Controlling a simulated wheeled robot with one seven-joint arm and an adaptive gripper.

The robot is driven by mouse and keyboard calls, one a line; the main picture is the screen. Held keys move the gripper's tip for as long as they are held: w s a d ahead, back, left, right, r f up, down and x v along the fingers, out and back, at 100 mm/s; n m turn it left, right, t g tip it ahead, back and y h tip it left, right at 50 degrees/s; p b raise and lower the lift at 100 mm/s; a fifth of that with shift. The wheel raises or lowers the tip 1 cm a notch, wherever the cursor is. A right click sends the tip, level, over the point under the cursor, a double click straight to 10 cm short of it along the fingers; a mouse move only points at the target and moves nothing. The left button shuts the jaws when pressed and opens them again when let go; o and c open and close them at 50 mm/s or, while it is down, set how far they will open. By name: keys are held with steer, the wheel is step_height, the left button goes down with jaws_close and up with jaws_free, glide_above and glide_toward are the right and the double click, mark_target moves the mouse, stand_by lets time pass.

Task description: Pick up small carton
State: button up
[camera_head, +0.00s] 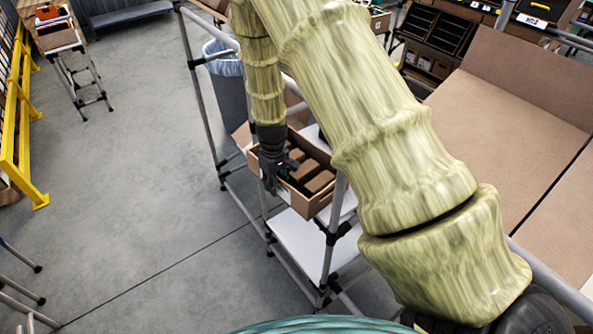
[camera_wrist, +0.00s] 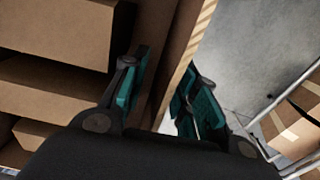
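Several small brown cartons (camera_head: 320,182) lie in an open, tilted cardboard box (camera_head: 309,206) on a rack shelf in the head view. In the wrist view, a large carton (camera_wrist: 60,30) fills the upper left, with more cartons (camera_wrist: 50,85) below it. My gripper (camera_head: 272,172) is at the box's left side. In the wrist view, my gripper (camera_wrist: 166,78) has its teal-padded fingers apart, with the box's side wall (camera_wrist: 182,62) showing between them. The left finger is on the carton side and the right finger on the floor side. No carton is between the fingers.
The rack has grey posts (camera_head: 334,215) close to the box and a white lower shelf (camera_head: 300,242). A grey bin with a liner (camera_head: 228,85) stands behind it. Large cardboard panels (camera_head: 510,125) are at the right.

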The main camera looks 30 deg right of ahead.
steer(key=shift+w+f, duration=0.1)
steer(key=shift+w, duration=0.05)
jaws_close()
